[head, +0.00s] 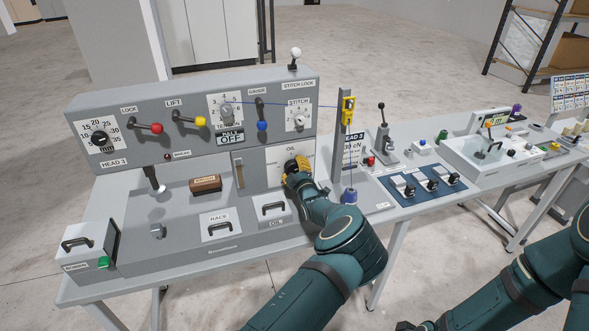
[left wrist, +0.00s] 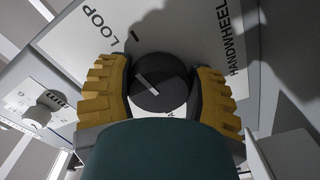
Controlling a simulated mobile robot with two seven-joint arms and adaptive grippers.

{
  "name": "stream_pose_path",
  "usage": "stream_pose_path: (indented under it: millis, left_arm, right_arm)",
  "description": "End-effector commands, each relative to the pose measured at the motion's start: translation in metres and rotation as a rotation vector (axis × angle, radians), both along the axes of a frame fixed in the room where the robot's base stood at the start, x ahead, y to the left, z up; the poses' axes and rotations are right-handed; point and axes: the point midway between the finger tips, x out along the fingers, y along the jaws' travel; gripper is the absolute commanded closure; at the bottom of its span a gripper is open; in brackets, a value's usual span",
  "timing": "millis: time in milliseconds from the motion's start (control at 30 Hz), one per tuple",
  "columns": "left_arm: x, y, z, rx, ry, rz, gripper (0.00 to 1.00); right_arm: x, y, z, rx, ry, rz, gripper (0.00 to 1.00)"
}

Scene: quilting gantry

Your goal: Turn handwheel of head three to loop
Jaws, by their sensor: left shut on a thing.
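The handwheel (left wrist: 172,92) is a dark round knob with a white pointer line, set on a pale plate (left wrist: 85,48) in the left wrist view. The plate carries the words LOOP and HANDWHEEL and a short tick mark beside LOOP. The pointer line slants toward the upper left and is not in line with that tick. My left gripper (head: 296,170) is shut on the handwheel, with one yellow-padded finger on each side of it.
The grey head panel (head: 190,92) bears a dial (head: 100,138), red (head: 157,128) and yellow (head: 201,121) levers and a blue knob (head: 262,125).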

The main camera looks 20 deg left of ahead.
Motion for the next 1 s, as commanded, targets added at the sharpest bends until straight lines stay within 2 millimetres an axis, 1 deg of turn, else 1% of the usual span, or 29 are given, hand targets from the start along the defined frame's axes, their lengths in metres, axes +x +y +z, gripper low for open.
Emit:
stream_pose_path:
  millis: [400,433,467,500,833,1000]
  left_arm:
    - [-0.001,0.0,-0.002,0.004,0.006,0.001,0.79]
    - [-0.001,0.0,-0.002,0.004,0.006,0.001,0.34]
    - [-0.001,0.0,-0.002,0.003,0.006,0.001,0.23]
    - [-0.001,0.0,-0.001,0.003,0.006,0.001,0.11]
    - [-0.001,0.0,0.0,0.004,0.003,0.001,0.11]
    - [-0.011,-0.009,0.0,0.005,0.004,-0.001,0.11]
  right_arm:
    - [0.0,0.0,0.0,0.0,0.0,0.0,0.53]
    - [0.0,0.0,0.0,0.0,0.0,0.0,0.53]
    - [0.0,0.0,0.0,0.0,0.0,0.0,0.53]
    - [0.0,0.0,0.0,0.0,0.0,0.0,0.53]
    - [0.0,0.0,0.0,0.0,-0.001,0.0,0.53]
    - [0.0,0.0,0.0,0.0,-0.001,0.0,0.53]
